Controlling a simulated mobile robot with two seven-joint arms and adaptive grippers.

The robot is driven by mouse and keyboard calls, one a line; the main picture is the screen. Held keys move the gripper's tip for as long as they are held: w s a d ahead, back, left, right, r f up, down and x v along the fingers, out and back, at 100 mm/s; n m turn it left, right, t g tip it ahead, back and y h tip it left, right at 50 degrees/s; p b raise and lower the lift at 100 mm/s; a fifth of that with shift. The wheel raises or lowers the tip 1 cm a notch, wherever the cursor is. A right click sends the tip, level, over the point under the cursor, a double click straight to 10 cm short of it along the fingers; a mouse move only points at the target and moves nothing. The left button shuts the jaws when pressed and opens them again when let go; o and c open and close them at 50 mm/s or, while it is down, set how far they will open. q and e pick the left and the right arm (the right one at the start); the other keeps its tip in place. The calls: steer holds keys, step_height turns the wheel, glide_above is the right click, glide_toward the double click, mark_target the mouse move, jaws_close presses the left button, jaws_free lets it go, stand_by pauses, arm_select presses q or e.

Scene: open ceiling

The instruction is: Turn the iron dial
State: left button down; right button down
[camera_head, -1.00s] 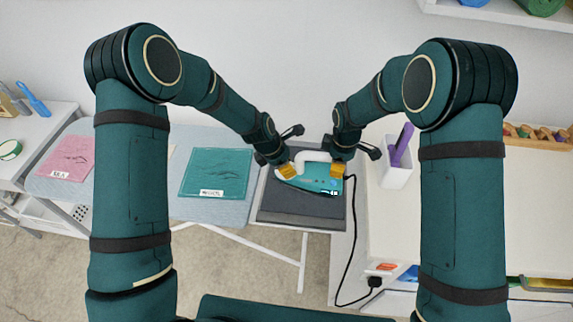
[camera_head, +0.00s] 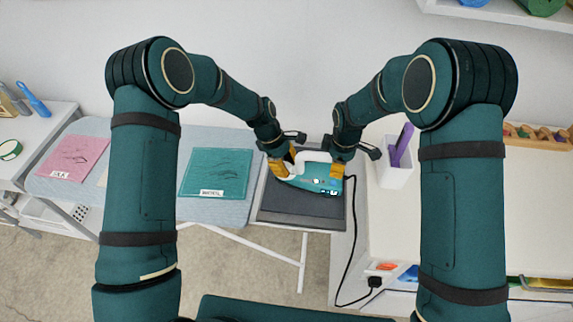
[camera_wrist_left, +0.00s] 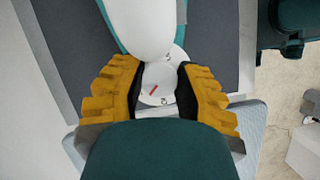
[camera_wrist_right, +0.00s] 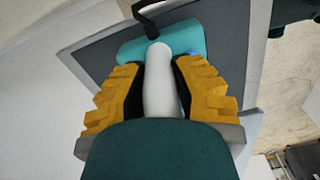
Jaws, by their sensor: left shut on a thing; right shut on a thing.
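The teal iron (camera_head: 322,184) lies on a dark grey rest (camera_head: 300,209). My right gripper (camera_head: 338,170) is shut on its white handle (camera_wrist_right: 160,85), with one finger on each side in the right wrist view. My left gripper (camera_head: 283,164) is at the left end of the iron. In the left wrist view, its yellow fingers are on both sides of the white dial (camera_wrist_left: 159,84), shut on it. A red mark shows on the dial. The white handle end covers the dial's far part.
A teal cloth (camera_head: 216,172) and a pink cloth (camera_head: 73,158) lie on the blue-grey ironing board (camera_head: 130,196) to the left. A white holder (camera_head: 397,175) with a purple tool stands right of the iron. A black cord (camera_head: 352,240) hangs from the rest's right side.

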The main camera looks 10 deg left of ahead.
arm_select(q)
steer(key=shift+m, duration=0.6)
steer(key=shift+g, duration=0.3)
steer(key=c, duration=0.6)
jaws_free()
steer(key=v, duration=1.2)
steer(key=shift+d, duration=0.1)
